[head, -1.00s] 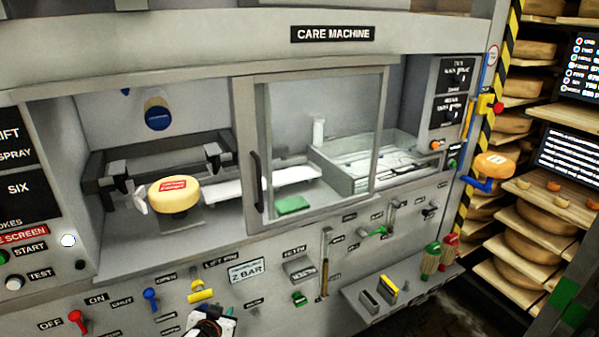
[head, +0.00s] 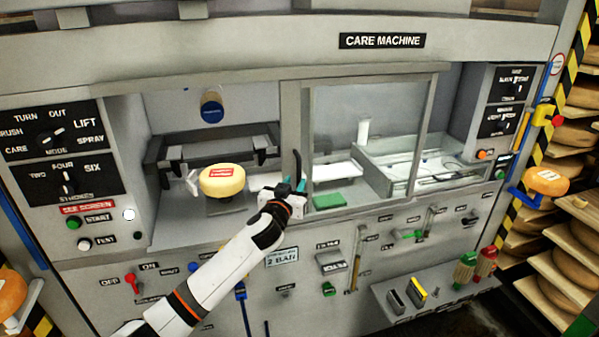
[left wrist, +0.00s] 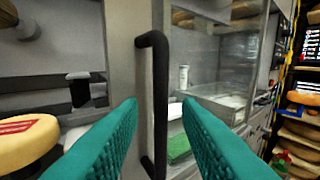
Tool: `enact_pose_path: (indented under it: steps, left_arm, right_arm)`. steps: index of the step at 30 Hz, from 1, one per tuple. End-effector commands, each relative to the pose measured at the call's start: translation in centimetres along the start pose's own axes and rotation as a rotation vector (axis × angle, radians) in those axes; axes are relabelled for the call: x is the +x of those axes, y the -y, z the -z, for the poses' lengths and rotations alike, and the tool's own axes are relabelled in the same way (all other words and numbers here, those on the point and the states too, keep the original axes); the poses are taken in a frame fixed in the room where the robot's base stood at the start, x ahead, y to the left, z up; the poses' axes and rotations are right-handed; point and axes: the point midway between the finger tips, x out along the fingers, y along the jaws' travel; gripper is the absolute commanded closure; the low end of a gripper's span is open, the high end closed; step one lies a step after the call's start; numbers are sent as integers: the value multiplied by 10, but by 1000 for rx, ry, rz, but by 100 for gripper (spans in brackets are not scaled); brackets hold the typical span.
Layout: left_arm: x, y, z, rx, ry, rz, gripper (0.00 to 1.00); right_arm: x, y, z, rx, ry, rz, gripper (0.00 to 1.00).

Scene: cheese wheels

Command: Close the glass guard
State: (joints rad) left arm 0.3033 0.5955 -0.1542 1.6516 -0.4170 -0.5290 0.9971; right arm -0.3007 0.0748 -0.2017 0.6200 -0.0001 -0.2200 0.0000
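The glass guard (head: 345,115), a clear pane in a grey metal frame, covers the right part of the care machine's opening. The left part, with a yellow cheese wheel (head: 222,181), is uncovered. The guard's black vertical handle (head: 298,168) is on its left edge; it also shows in the left wrist view (left wrist: 152,95). My left gripper (head: 290,187) is at the handle's lower part. In the left wrist view its teal fingers (left wrist: 158,105) are open, one on each side of the handle, with gaps visible. My right gripper is not in view.
A dark clamp frame (head: 165,160) stands behind the cheese. A green block (head: 328,200) and a glass-sided tray (head: 400,165) are behind the guard. Levers and knobs cover the panel below. A blue arm holding an orange cheese (head: 545,181) projects at right.

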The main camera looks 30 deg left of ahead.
Motion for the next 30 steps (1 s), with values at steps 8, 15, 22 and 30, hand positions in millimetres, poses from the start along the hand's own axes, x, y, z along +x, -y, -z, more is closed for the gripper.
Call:
enact_pose_path:
  steps: [8,15,22,30]
  left_arm:
    - [37,0,-1,0,0,-1,69]
    - [46,0,0,-1,0,0,69]
    - [46,0,1,0,0,1,71]
    - [46,0,1,0,0,0,100]
  right_arm:
    - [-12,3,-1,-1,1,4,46]
    - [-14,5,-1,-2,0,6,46]
    - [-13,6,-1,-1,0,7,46]
    - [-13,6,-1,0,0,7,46]
